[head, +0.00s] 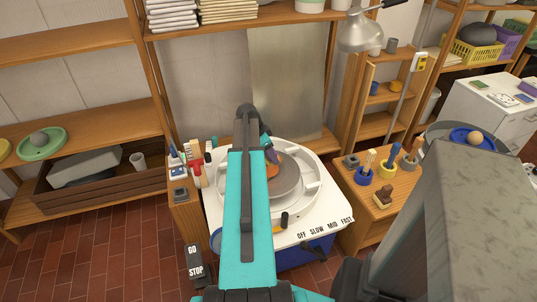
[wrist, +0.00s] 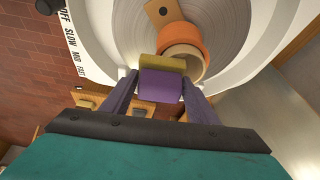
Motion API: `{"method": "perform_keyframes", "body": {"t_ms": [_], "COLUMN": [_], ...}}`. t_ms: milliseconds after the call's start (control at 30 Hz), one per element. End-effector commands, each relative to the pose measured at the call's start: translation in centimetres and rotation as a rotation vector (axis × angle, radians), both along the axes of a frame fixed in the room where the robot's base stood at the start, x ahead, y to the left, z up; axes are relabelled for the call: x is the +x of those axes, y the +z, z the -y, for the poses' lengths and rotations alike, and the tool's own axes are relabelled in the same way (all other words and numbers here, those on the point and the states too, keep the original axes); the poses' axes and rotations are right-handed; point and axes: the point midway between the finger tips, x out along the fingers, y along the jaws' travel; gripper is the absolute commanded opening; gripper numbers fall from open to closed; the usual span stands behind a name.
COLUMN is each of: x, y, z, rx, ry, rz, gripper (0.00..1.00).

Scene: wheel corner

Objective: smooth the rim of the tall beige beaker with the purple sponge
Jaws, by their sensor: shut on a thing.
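My gripper (wrist: 161,92) is shut on the purple sponge (wrist: 160,84), which has an olive-yellow layer along its far edge. A round vessel with a beige opening (wrist: 193,67) and an orange part (wrist: 186,36) is just beyond the sponge in the wrist view, over the grey wheel disc (wrist: 130,30). I take it as the beaker. The sponge overlaps its near left edge; I cannot tell whether they touch. In the head view, my arm hides most of the vessel and gripper; some purple (head: 270,155) shows beside the arm.
The white wheel table (head: 230,222) carries OFF, SLOW, MID and FAST marks, with a lever (head: 284,220) left of OFF. A GO/STOP pedal (head: 195,262) is at front left. A brown holed piece (wrist: 162,11) lies over the disc. Tool pots (head: 388,165) stand on the right-hand side stand.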

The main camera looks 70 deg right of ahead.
Motion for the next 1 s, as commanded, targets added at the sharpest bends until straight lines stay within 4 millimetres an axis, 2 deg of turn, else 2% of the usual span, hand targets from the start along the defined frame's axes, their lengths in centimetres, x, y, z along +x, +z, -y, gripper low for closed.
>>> {"method": "perform_keyframes", "body": {"t_ms": [433, 1000], "x": [-0.1, -0.1], "y": [0.1, 3.9], "z": [-0.1, 0.0], "rx": [0.004, 0.002], "ry": [-0.002, -0.001], "rz": [-0.001, -0.001], "gripper": [0.36, 0.36]}}
